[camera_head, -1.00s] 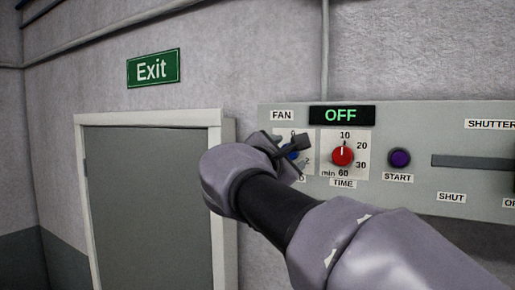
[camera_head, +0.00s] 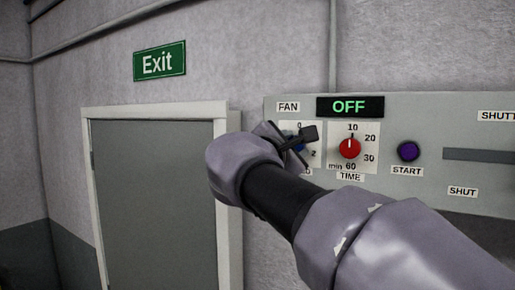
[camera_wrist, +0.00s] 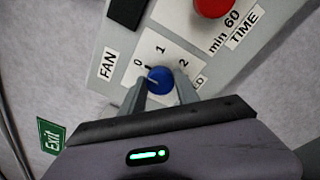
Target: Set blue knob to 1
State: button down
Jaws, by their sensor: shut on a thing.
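The blue knob (camera_wrist: 160,79) sits on a white dial plate (camera_wrist: 170,45) marked 0, 1 and 2, under the FAN label. My gripper (camera_wrist: 161,88) has one finger on each side of the knob and is shut on it. A short dark mark at the knob's edge lies on the side of the 0; I cannot read the knob's setting for certain.
Right of the dial are the red TIME knob (camera_head: 350,148), the purple START button (camera_head: 408,151) and the shutter slot (camera_head: 480,155). A display (camera_head: 350,107) above reads OFF. A grey door (camera_head: 155,205) with an Exit sign (camera_head: 159,61) is at the left.

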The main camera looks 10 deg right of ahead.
jog(key=m+b, duration=0.2)
jog(key=b, duration=0.1)
jog(key=m+b, duration=0.2)
jog(key=b, duration=0.1)
jog(key=shift+f+m+t, duration=0.2)
jog(key=shift+m+t, duration=0.1)
jog(key=shift+m, duration=0.1)
jog(key=shift+r+m+h+b, duration=0.15)
jog(key=shift+m+h+b, duration=0.15)
jog(key=shift+m+b, duration=1.15)
jog(key=shift+r+m+h+b, duration=0.1)
jog(key=shift+m+h+b, duration=0.2)
jog(key=shift+m+b, duration=1.1)
jog(key=shift+r+m+p, duration=0.1)
jog(key=shift+m+p, duration=0.3)
jog(key=shift+m, duration=0.25)
jog(key=c, duration=1.1)
grip_release()
jog(key=shift+o, duration=1)
jog(key=shift+w+d+f, duration=0.15)
jog(key=shift+w+f, duration=0.05)
jog(key=shift+f, duration=0.1)
